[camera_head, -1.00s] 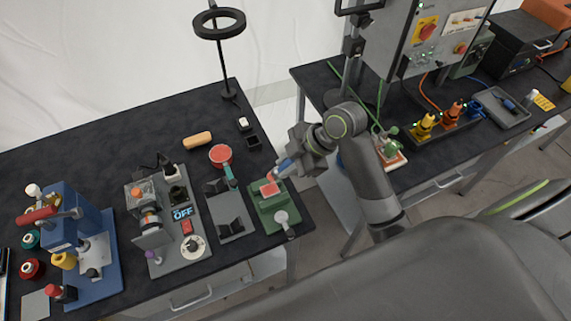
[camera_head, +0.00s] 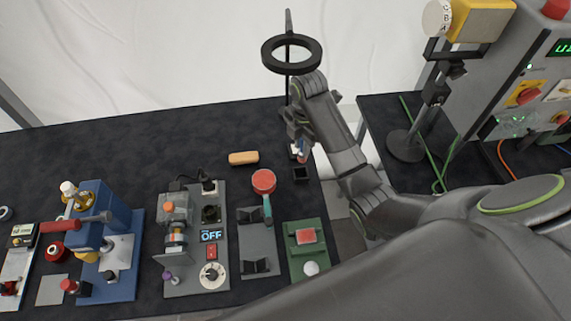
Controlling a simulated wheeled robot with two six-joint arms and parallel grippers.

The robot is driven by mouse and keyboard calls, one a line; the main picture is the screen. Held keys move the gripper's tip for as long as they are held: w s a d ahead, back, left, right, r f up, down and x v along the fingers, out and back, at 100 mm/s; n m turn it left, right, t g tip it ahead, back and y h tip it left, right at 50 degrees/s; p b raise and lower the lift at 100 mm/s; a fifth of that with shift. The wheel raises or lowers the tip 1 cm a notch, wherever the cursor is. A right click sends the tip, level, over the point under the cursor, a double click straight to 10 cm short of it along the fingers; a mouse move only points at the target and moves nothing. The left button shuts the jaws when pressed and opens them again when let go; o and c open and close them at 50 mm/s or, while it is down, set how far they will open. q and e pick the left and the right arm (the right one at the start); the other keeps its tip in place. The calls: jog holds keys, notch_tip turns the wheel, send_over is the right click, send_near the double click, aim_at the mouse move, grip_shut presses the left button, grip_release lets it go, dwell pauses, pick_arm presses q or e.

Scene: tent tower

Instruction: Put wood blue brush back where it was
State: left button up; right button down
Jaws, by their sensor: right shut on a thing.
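My right gripper (camera_head: 299,140) is shut on the blue brush (camera_head: 302,156), which hangs below the fingers, pointing down. Only a small blue part with a reddish end shows; the rest is hidden by the gripper. A small black open-topped holder (camera_head: 301,174) stands on the dark table just below and in front of the brush in the picture. I cannot tell the height of the brush above the table. My left gripper is not in view.
A black ring lamp (camera_head: 291,68) on a post stands close behind my right gripper. The back left of the table is clear.

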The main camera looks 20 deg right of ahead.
aim_at(301, 161)
notch_tip(301, 161, down, 2)
jog(key=shift+s+a+f+b, duration=0.15)
jog(key=shift+f+b, duration=0.1)
jog(key=shift+b, duration=0.65)
jog(key=shift+f+p, duration=0.7)
jog(key=shift+f, duration=0.25)
notch_tip(301, 161, down, 5)
jog(key=shift+r+p, duration=0.15)
jog(key=shift+p, duration=0.35)
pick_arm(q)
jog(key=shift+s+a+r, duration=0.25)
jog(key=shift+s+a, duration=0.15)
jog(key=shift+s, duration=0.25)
pick_arm(e)
jog(key=shift+f, duration=0.2)
jog(key=shift+f, duration=0.15)
jog(key=c, duration=1.3)
grip_release()
